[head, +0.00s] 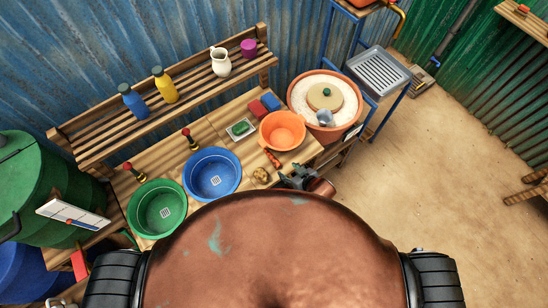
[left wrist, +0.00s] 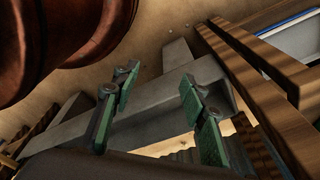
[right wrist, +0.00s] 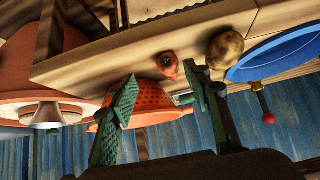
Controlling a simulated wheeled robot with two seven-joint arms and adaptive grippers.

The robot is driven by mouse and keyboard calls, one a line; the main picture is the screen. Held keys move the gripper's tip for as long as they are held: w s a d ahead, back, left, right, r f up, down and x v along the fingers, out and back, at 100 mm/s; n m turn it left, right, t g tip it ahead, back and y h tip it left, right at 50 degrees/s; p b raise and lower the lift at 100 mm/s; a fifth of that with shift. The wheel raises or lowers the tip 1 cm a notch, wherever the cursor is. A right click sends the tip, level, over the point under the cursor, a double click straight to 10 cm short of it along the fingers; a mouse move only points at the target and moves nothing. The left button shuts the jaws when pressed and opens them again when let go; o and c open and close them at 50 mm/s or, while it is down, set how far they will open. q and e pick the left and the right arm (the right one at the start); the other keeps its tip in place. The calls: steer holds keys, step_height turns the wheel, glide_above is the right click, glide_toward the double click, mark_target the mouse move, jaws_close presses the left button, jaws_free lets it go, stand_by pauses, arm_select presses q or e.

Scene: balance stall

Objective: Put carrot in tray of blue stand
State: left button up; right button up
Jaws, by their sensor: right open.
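The carrot (head: 272,158) lies on the wooden bench beside the orange colander. Its reddish end shows in the right wrist view (right wrist: 168,66), at the bench edge beyond the gap between the fingers. My right gripper (right wrist: 163,92) is open and empty, apart from the carrot; in the head view it (head: 292,179) is at the bench's front edge, right of the potato. The blue stand (head: 377,122) is a metal frame at the right end of the bench, with a grey ribbed tray (head: 378,70) on top, empty. My left gripper (left wrist: 158,90) is open and empty, near grey and wooden beams.
A potato (head: 261,175), an orange colander (head: 283,130), a blue basin (head: 211,173) and a green basin (head: 157,208) crowd the bench. A big tub (head: 297,97) stands between bench and stand. The floor (head: 430,180) at right is mostly clear.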

mark_target(279, 166)
steer(key=shift+w+a+f, duration=0.1)
steer(key=shift+w+a, duration=0.55)
steer(key=shift+a, duration=0.35)
steer(key=shift+x, duration=0.8)
steer(key=x, duration=0.3)
steer(key=shift+f, duration=0.15)
steer(key=shift+w+a+f, duration=0.25)
steer(key=shift+w+f, duration=0.05)
arm_select(q)
steer(key=shift+s+r, duration=0.3)
steer(key=shift+s, duration=0.45)
arm_select(e)
jaws_close()
